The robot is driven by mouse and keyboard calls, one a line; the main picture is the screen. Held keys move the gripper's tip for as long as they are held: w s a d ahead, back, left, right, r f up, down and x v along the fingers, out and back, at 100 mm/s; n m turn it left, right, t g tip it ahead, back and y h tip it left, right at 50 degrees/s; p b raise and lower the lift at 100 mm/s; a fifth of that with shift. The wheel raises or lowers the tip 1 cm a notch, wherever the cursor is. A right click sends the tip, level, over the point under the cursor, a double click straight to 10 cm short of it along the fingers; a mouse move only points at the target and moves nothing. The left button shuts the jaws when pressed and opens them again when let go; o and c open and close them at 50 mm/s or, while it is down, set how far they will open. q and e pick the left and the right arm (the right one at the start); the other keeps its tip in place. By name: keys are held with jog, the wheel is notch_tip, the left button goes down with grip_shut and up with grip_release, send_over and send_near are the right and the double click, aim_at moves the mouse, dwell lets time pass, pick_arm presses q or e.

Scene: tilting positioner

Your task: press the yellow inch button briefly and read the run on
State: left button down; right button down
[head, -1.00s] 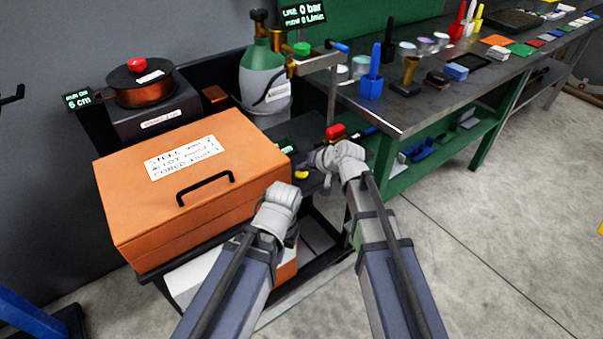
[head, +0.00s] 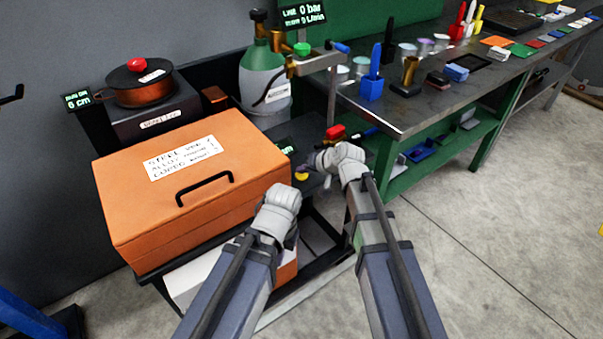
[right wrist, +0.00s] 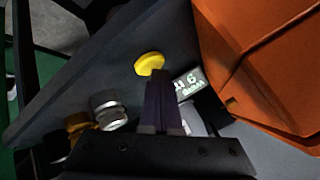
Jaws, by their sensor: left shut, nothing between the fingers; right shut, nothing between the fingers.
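The yellow inch button (head: 301,174) is a round cap on a dark panel right of the orange box. It also shows in the right wrist view (right wrist: 150,64), directly ahead of my fingertips. My right gripper (head: 318,160) is shut and empty beside the button. In the right wrist view its dark fingertips (right wrist: 159,78) overlap the button's lower edge; I cannot tell whether they touch. My left gripper (head: 284,193) is shut and empty in front of the orange box. The run-on display (head: 76,99) at far left appears to read 6 cm.
The orange box (head: 190,185) with a black handle stands close left of both grippers. A small lit display (right wrist: 190,82) is beside the button. A red-topped fitting (head: 335,132) stands behind my right gripper. A green bench (head: 420,110) with tools is at right; the floor is open.

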aim_at(303, 177)
dwell(0.5)
jog(key=shift+r+p, duration=0.9)
notch_tip(303, 177, up, 5)
jog(key=p, duration=0.5)
